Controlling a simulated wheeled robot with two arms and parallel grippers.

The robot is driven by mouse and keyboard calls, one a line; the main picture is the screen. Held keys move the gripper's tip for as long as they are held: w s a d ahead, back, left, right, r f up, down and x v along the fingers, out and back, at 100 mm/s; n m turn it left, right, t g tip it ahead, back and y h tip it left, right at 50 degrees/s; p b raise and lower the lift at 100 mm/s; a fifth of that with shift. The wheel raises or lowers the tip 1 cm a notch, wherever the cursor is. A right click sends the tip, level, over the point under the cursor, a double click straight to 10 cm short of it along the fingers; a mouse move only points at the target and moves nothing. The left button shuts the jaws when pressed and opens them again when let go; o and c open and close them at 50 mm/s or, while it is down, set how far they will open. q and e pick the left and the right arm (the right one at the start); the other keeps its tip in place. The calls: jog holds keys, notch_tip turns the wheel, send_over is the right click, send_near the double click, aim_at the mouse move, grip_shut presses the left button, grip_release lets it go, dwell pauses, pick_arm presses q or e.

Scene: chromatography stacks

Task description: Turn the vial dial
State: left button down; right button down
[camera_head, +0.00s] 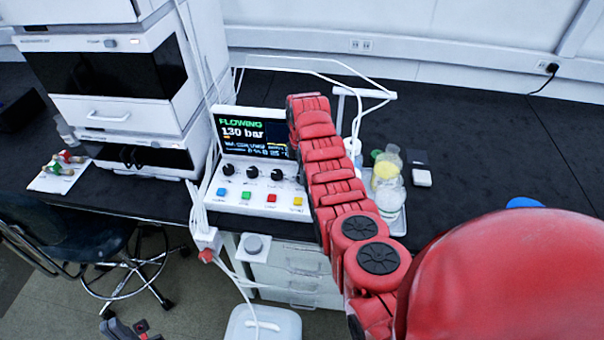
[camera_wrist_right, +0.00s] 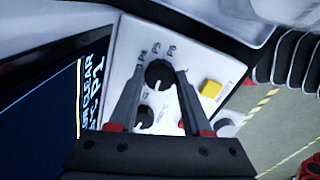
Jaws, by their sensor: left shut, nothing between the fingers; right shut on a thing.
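The white control box (camera_head: 256,205) stands on the dark bench, its screen (camera_head: 243,134) reading FLOWING and 130 bar. Three black dials (camera_head: 251,171) show on its sloped panel in the head view; my right arm covers the panel's right end. In the right wrist view my right gripper (camera_wrist_right: 160,72) is shut on a black dial (camera_wrist_right: 158,77), one finger on each side. Small markings like P4, P5 and P6 ring this dial. Another dial (camera_wrist_right: 145,117) sits just below, partly between the fingers. My left gripper (camera_head: 130,331) is shut and empty at the lower left, partly cut off.
Coloured buttons line the panel's front; the yellow button (camera_wrist_right: 211,89) is close to my right finger. The white instrument stack (camera_head: 120,105) stands left. Bottles (camera_head: 388,180) stand on a tray right of my right arm. A chair (camera_head: 75,240) stands before the bench.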

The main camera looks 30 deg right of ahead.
jog(key=m, duration=0.1)
jog(key=m+b, duration=0.1)
jog(key=shift+f+m+b, duration=0.2)
jog(key=shift+m+b, duration=0.1)
jog(key=m+b, duration=0.2)
jog(key=m, duration=0.1)
jog(key=shift+m, duration=0.3)
jog(key=m+b, duration=0.2)
jog(key=m, duration=0.3)
jog(key=shift+r+b, duration=0.1)
jog(key=shift+b, duration=0.3)
jog(key=m+b, duration=0.2)
jog(key=m, duration=0.4)
jog(key=shift+b, duration=0.4)
jog(key=m+b, duration=0.2)
jog(key=m, duration=0.2)
jog(key=shift+r+m+b, duration=0.1)
jog(key=shift+m+b, duration=0.2)
jog(key=shift+m, duration=0.3)
jog(key=shift+c, duration=1.8)
grip_release()
